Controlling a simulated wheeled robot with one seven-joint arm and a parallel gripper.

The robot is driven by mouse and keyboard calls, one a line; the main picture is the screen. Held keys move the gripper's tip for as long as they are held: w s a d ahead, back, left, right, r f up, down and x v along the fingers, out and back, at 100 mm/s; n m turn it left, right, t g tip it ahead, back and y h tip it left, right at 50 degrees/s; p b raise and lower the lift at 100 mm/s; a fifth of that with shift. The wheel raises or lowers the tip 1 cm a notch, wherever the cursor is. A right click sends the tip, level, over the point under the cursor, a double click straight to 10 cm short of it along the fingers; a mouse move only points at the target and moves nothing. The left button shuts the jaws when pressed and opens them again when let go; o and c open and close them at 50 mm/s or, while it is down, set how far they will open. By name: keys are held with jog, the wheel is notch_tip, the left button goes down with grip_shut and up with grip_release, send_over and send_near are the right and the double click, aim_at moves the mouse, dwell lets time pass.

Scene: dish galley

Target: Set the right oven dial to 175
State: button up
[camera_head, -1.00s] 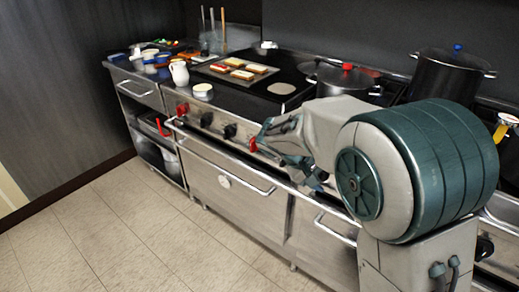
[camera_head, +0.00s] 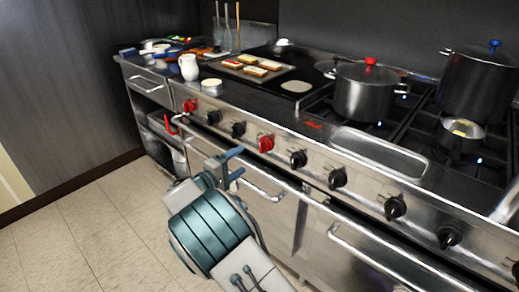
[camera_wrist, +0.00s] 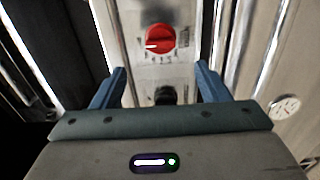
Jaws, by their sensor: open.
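The right red oven dial (camera_head: 266,142) is on the steel front panel, just above and to the right of my gripper (camera_head: 232,165). In the wrist view, a red dial (camera_wrist: 160,38) with a white mark sits ahead of and above my gripper (camera_wrist: 160,84); it appears to be the same dial. Small markings beside it are too blurred to read. My open fingers stand apart, with a black knob (camera_wrist: 165,95) showing between them. I see no contact with the red dial. The left red dial (camera_head: 190,106) is farther along the panel.
Black knobs (camera_head: 298,159) line the panel on both sides of the right red dial. An oven door handle (camera_head: 262,189) projects below. A lidded pot (camera_head: 364,90), a bigger pot (camera_head: 478,84) and a small pan (camera_head: 461,134) stand on the stove. The floor (camera_head: 100,225) at left is clear.

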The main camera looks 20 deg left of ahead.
aim_at(260, 148)
jog(key=x, duration=1)
jog(key=shift+w, duration=0.25)
jog(key=shift+d, duration=0.1)
jog(key=c, duration=1)
